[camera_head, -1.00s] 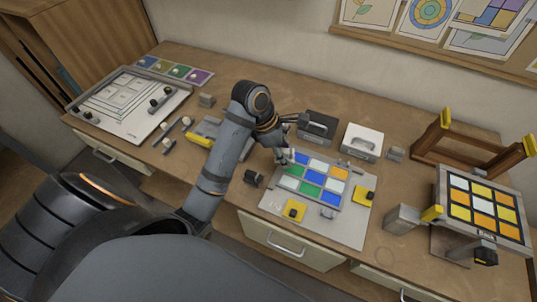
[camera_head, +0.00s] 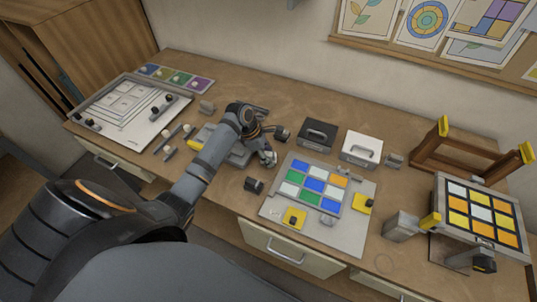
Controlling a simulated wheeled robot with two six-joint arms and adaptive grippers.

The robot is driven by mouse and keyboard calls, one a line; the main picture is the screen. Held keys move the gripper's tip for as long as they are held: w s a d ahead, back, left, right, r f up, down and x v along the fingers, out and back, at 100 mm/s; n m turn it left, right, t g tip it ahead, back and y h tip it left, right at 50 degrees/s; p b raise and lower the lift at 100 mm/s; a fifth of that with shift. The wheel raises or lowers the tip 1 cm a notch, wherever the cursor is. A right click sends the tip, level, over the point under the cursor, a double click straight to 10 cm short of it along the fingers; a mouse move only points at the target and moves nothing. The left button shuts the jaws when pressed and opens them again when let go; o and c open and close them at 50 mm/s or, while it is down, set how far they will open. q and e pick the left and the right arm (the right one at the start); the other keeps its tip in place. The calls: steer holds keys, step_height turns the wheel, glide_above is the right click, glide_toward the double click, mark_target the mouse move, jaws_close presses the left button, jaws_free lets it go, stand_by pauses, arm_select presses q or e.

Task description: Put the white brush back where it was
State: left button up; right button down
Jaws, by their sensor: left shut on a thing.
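My left gripper (camera_head: 268,157) is shut on the white brush, which is small and mostly hidden by the fingers. It is above the table, just left of the top left corner of the coloured glass panel (camera_head: 315,184). The panel has blue, green, white and orange cells and lies on a pale grey board (camera_head: 349,222). Small pale-headed tools (camera_head: 167,148) lie left of my arm. I cannot tell whether they are brushes. My forearm partly covers a grey tray (camera_head: 240,156) with a yellow end. My right gripper is out of view.
A black case (camera_head: 317,136) and a white case (camera_head: 361,148) stand behind the panel. A wooden frame (camera_head: 468,155) and a tilted orange and yellow panel (camera_head: 481,214) stand at the right. A drawing board (camera_head: 150,128) and colour palette (camera_head: 190,80) are at the left.

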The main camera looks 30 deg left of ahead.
arm_select(q)
steer(key=shift+f, duration=0.1)
steer(key=o, duration=1.2)
steer(key=b+v, duration=0.1)
steer(key=v, duration=1.1)
steer(key=shift+d+b, duration=0.1)
steer(key=shift+b, duration=0.25)
